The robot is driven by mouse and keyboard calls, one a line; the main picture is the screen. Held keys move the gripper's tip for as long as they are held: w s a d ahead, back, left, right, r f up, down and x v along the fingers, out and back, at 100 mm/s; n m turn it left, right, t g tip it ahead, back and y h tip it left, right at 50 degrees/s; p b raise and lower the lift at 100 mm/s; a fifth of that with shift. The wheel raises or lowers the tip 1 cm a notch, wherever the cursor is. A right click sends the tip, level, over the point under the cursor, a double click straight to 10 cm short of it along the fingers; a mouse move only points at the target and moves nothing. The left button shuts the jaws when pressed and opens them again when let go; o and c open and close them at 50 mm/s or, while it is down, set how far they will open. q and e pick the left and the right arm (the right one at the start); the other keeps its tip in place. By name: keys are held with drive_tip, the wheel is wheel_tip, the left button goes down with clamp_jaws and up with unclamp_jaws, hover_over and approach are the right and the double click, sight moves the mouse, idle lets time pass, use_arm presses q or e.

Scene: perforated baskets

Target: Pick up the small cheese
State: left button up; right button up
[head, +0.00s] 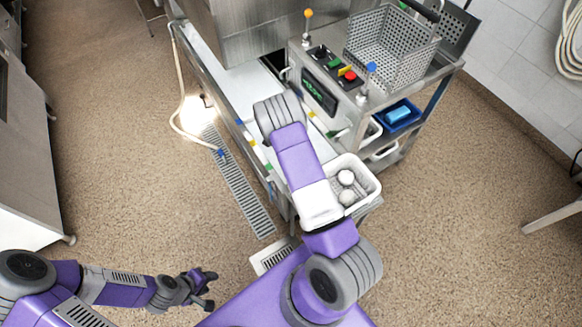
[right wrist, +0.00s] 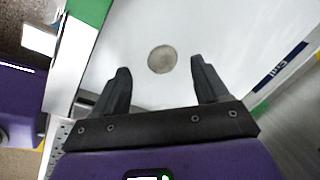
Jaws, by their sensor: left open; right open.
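A small round, flat, grey-beige piece (right wrist: 162,59), which looks like the small cheese, lies on a white surface in the right wrist view. My right gripper (right wrist: 160,68) is open, and the piece appears between and just beyond its fingertips; I see no contact. In the head view my right arm hides this gripper and the piece. Two round whitish pieces (head: 346,177) sit in a white perforated basket (head: 372,187) beside my right arm. My left gripper (head: 208,290) is open and empty, low over the floor at the lower left.
A steel cart (head: 440,70) carries a control box (head: 322,92) with knobs and a large perforated basket (head: 392,50). A blue tray (head: 400,117) is on its lower shelf. A long white trough (head: 235,85) runs beside it.

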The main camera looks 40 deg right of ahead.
drive_tip(key=b+x, duration=0.1)
drive_tip(key=x, duration=0.2)
drive_tip(key=shift+d+f, duration=0.2)
drive_tip(key=shift+f, duration=0.15)
drive_tip(key=shift+r, duration=0.1)
drive_tip(key=c, duration=1.1)
drive_tip(key=shift+c, duration=0.2)
drive_tip(key=shift+r, duration=0.1)
